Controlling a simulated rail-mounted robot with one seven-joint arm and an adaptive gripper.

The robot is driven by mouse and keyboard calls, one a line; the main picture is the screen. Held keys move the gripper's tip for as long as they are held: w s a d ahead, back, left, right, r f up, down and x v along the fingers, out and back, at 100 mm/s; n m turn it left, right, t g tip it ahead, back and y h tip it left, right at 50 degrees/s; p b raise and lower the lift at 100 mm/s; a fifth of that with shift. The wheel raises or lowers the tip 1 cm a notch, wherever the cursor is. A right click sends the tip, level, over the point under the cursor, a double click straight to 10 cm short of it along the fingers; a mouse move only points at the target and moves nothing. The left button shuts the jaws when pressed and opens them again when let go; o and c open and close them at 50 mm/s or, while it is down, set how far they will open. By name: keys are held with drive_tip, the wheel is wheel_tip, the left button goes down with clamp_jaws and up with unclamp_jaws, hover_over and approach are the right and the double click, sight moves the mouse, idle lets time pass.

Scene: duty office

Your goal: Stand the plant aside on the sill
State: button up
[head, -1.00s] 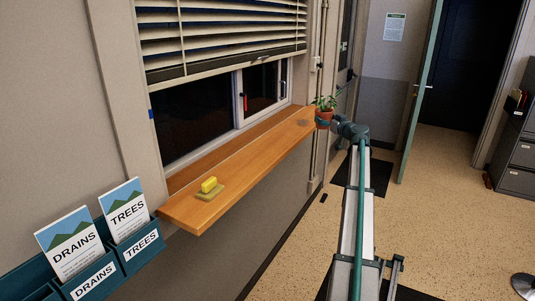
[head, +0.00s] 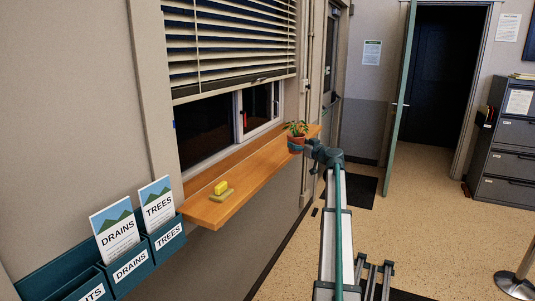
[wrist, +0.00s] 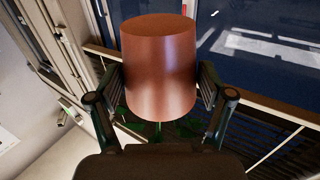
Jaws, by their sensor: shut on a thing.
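The plant is a small leafy green one (head: 296,128) in a terracotta pot (head: 295,140). My gripper (head: 299,147) is shut around the pot at the far part of the wooden sill (head: 245,177). In the wrist view the pot (wrist: 158,65) appears upside down between the two fingers, with leaves (wrist: 185,128) partly hidden below it. The pot overlaps the sill's front edge in the head view; I cannot tell whether it touches the sill.
A yellow sponge (head: 221,187) on a greenish pad (head: 222,196) lies at the sill's near end. The sill between it and the plant is clear. The window (head: 207,128) and blinds (head: 230,45) stand behind. Leaflet racks (head: 130,270) hang at the near left.

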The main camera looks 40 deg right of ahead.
drive_tip(key=w+a+p, duration=0.1)
drive_tip(key=w+a, duration=0.1)
drive_tip(key=w, duration=0.2)
drive_tip(key=w+a+f+p, duration=0.1)
drive_tip(key=w+a+p, duration=0.1)
drive_tip(key=w, duration=0.3)
drive_tip(key=w+a+f+p, duration=0.1)
drive_tip(key=w+a, duration=0.2)
drive_tip(key=w, duration=0.1)
drive_tip(key=shift+w+a, duration=0.1)
drive_tip(key=shift+w, duration=0.1)
drive_tip(key=shift+f+p, duration=0.8)
drive_tip(key=shift+f, duration=1.2)
drive_tip(key=shift+w+f+p, duration=0.2)
drive_tip(key=shift+f+p, duration=0.15)
drive_tip(key=shift+p, duration=0.05)
drive_tip(key=shift+f, duration=0.1)
drive_tip(key=shift+f+b, duration=0.15)
drive_tip(key=shift+b, duration=0.3)
drive_tip(key=o, duration=1.5)
drive_tip(key=shift+r+p, duration=0.2)
drive_tip(key=shift+p, duration=0.2)
